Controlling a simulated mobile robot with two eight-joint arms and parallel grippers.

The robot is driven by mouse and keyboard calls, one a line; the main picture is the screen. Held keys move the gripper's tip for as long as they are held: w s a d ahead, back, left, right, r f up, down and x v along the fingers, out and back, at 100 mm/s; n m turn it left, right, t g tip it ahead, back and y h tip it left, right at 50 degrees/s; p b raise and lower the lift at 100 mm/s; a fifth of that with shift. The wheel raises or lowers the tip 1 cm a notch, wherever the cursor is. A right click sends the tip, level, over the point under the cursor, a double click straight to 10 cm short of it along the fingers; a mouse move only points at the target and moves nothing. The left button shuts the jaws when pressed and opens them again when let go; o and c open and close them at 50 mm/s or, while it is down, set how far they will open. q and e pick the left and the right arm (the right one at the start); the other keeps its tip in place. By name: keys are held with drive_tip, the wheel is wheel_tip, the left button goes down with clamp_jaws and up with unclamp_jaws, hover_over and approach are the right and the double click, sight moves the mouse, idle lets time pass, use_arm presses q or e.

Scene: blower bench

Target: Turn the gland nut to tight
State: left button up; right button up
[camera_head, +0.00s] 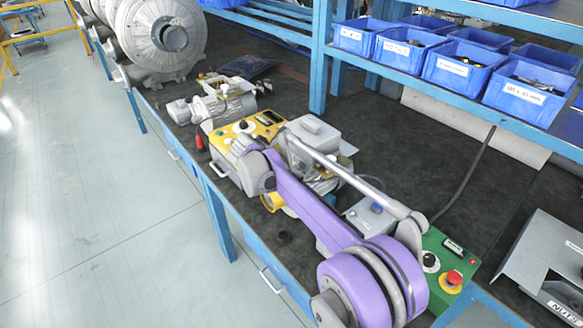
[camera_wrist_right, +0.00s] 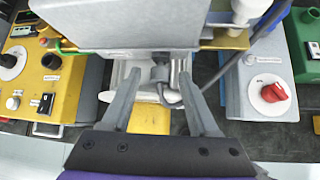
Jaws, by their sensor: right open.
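In the right wrist view, a grey box-like housing (camera_wrist_right: 120,22) fills the top centre. A small grey round fitting with a cable, apparently the gland nut (camera_wrist_right: 160,74), sits just below it. My right gripper (camera_wrist_right: 158,92) is open, with one finger to each side of the fitting and no visible contact. In the head view, the grey housing (camera_head: 312,130) shows behind my purple right arm. The arm largely hides the fitting and my right fingertips there. My left gripper is not in view.
A yellow control box (camera_head: 268,119) stands left of the housing. A grey box (camera_wrist_right: 262,88) with a red knob and a green box (camera_head: 455,245) with a red button stand to the right. Blue bins (camera_head: 462,70) line the shelf behind. A large blower (camera_head: 160,35) stands far left.

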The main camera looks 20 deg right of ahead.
clamp_jaws()
idle(0.3)
idle(0.3)
drive_tip(key=t, duration=0.1)
drive_tip(key=m+t+b, duration=0.1)
drive_tip(key=shift+s+d+f+m+t+y, duration=0.15)
drive_tip(key=shift+s+m+t+y, duration=0.15)
drive_tip(key=shift+s+t+y, duration=0.1)
drive_tip(key=shift+f+m+t+b, duration=0.1)
drive_tip(key=shift+m+t+b, duration=0.5)
drive_tip(key=shift+t, duration=0.5)
unclamp_jaws()
